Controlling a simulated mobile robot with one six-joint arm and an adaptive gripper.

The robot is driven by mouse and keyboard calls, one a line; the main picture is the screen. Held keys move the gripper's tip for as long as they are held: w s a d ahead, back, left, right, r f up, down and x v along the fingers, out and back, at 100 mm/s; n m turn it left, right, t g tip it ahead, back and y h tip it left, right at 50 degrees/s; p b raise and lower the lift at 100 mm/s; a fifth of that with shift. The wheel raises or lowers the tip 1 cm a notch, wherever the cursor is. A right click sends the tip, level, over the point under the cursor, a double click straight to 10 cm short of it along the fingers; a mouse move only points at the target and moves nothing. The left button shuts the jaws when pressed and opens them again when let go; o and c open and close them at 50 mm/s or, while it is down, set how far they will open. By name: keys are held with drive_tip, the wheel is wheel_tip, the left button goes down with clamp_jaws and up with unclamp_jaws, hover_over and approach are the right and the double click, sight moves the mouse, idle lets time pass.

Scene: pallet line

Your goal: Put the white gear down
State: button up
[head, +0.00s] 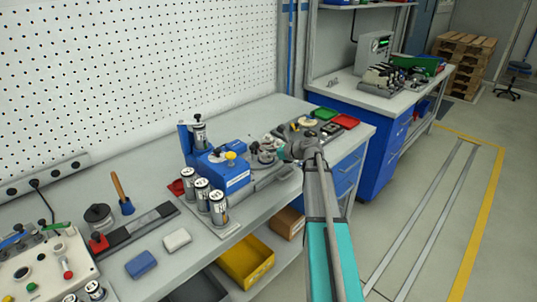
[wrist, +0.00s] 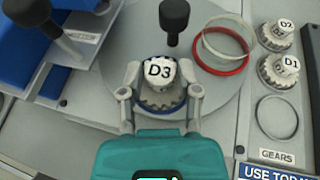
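The white gear (wrist: 160,76), with a cap marked D3, is between the two fingertips of my gripper (wrist: 160,90) in the wrist view. The fingers press in on its sides, and a dark blue ring shows around its lower edge. It is over a round grey plate (wrist: 110,70); whether its underside touches the plate cannot be told. In the head view my gripper (head: 298,146) is over the far part of the bench, and the arm hides the gear.
Gears marked D2 (wrist: 279,34) and D1 (wrist: 280,70) stand at the right beside an empty ring (wrist: 275,116) above a GEARS label. A red ring (wrist: 222,62) and a black knob (wrist: 174,20) are close by. Bottle-like cylinders (head: 203,193) stand on the bench.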

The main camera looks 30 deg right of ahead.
drive_tip(key=shift+o, duration=1.2)
drive_tip(key=shift+r, duration=0.2)
drive_tip(key=p+v, duration=0.5)
drive_tip(key=v, duration=0.7)
